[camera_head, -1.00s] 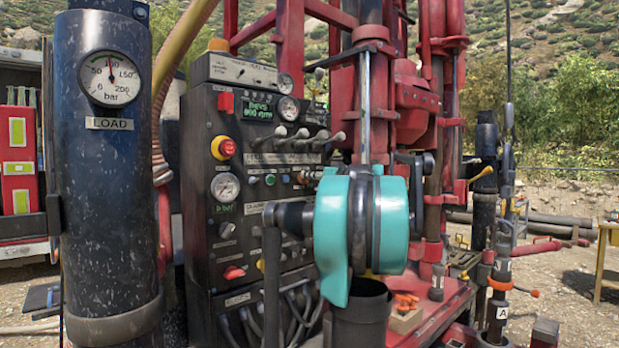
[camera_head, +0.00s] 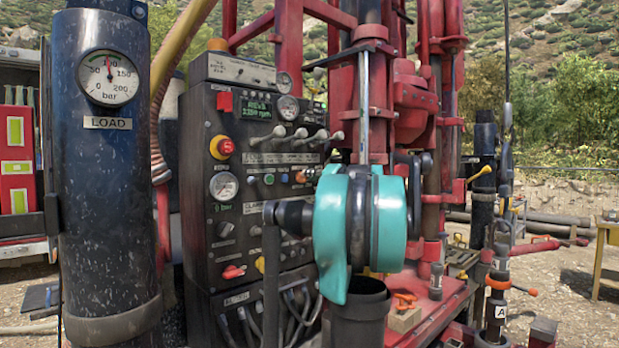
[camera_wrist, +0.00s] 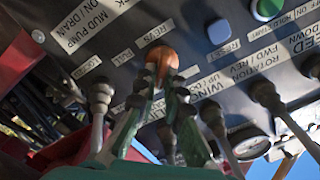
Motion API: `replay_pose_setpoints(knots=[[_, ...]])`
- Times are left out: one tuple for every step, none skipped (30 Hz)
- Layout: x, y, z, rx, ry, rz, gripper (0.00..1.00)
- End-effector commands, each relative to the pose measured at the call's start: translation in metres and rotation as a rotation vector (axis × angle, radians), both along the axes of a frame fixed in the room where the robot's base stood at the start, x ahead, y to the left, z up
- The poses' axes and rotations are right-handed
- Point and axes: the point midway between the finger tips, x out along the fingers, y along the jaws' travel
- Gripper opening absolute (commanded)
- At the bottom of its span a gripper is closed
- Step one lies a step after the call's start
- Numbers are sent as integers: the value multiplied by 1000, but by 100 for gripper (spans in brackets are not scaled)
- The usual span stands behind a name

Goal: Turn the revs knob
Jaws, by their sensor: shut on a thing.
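The revs knob (camera_wrist: 162,62) is orange and sits on the dark control panel under a "REVS" label in the wrist view. My gripper (camera_wrist: 164,82) has its two slim green fingers closed around the knob, one on each side. In the head view the orange knob (camera_head: 300,177) is small on the panel, and my teal gripper body (camera_head: 360,232) stands in front and to the right, hiding the fingertips. The green revs display (camera_head: 257,107) on the upper panel shows a four-digit rpm number that I cannot read surely.
Several levers stick out close around my fingers, such as one to the left (camera_wrist: 100,98). A blue button (camera_wrist: 220,31) and a green button (camera_wrist: 266,9) are nearby. A black load cylinder (camera_head: 108,180) stands left of the panel. The red rig mast is behind.

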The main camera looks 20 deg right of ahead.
Motion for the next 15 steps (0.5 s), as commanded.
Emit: replay_pose_setpoints(knots=[[0, 0, 0, 2, 1, -1, 0], [0, -1, 0, 3, 2, -1, 0], [0, -1, 0, 4, 2, -1, 0], [0, -1, 0, 4, 2, -1, 0], [0, -1, 0, 4, 2, -1, 0], [0, -1, 0, 4, 2, -1, 0], [0, -1, 0, 4, 2, -1, 0], [0, -1, 0, 4, 2, -1, 0], [0, -1, 0, 3, 2, -1, 0], [0, -1, 0, 3, 2, -1, 0], [0, -1, 0, 3, 2, -1, 0], [0, -1, 0, 3, 2, -1, 12], [0, -1, 0, 3, 2, -1, 15], [0, -1, 0, 3, 2, -1, 19], [0, 0, 0, 3, 2, -1, 24]])
